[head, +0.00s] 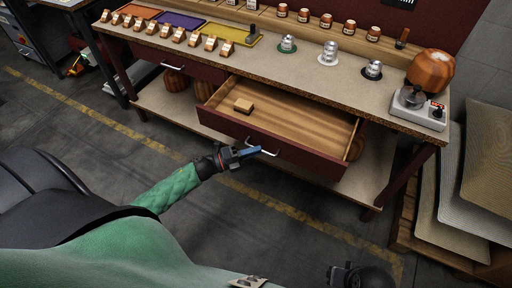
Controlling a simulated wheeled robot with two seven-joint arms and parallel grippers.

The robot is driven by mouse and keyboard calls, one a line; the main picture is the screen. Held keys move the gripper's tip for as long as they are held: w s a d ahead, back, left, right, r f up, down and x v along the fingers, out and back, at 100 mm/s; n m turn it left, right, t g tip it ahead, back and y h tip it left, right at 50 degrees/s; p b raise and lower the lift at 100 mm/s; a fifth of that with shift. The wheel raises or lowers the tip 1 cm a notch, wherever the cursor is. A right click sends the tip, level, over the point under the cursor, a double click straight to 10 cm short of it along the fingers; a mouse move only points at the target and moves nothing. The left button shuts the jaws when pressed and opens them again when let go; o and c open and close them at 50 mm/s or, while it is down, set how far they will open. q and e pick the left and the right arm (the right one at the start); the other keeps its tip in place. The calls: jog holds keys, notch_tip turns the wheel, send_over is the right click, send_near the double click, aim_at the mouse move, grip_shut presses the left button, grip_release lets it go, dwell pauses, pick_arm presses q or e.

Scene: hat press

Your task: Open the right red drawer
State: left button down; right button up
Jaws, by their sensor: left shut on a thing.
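The right red drawer (270,148) stands pulled out from under the workbench, with its wooden inside in view. A small tan block (243,105) lies in it at the left. My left gripper (256,151) is at the drawer's white bar handle (268,153), shut on it. The second red drawer (150,59), to the left, looks closed and has its own white handle. My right gripper (345,274) is low in the picture, near the bottom edge and away from the drawer; its fingers do not show clearly.
Stacked sheets (480,165) stand at the right. The grey floor (270,205) in front of the drawer is clear.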

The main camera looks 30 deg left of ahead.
jog(key=shift+s+d+f, duration=0.1)
jog(key=shift+s, duration=0.1)
pick_arm(q)
jog(key=c, duration=1.5)
grip_release()
jog(key=shift+a, duration=0.1)
pick_arm(e)
jog(key=shift+a, duration=0.25)
pick_arm(q)
jog(key=shift+s, duration=0.1)
pick_arm(e)
jog(key=shift+w+a, duration=0.1)
jog(key=shift+w, duration=0.05)
